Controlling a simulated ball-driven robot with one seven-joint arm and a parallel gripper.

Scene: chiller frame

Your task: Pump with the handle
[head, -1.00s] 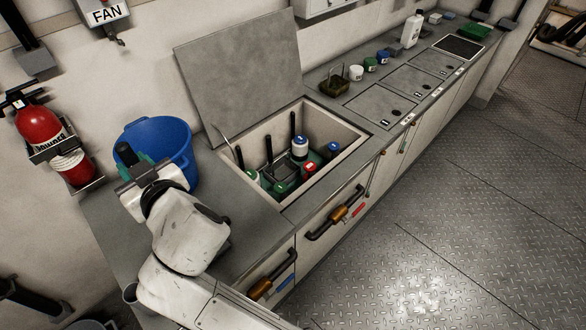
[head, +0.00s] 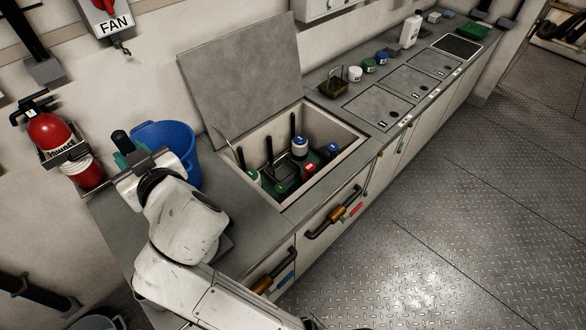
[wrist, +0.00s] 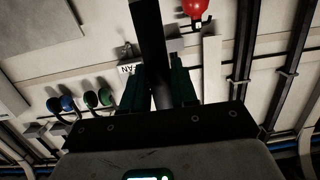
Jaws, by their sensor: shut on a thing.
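My gripper (head: 128,158), with green fingers, is over the left end of the grey counter, left of and in front of the blue bucket (head: 172,142). It is shut on a black handle (head: 121,136), whose top sticks up above the fingers. In the wrist view the handle (wrist: 152,45) is a long dark bar between the two green fingers of my gripper (wrist: 159,88). The lower part of the handle and whatever it joins are hidden behind my gripper and arm.
An open chiller well (head: 310,166) with a raised grey lid (head: 243,85) holds several bottles and containers, right of my arm. A red fire extinguisher (head: 48,132) hangs on the wall at left. The metal floor (head: 440,240) at right is clear.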

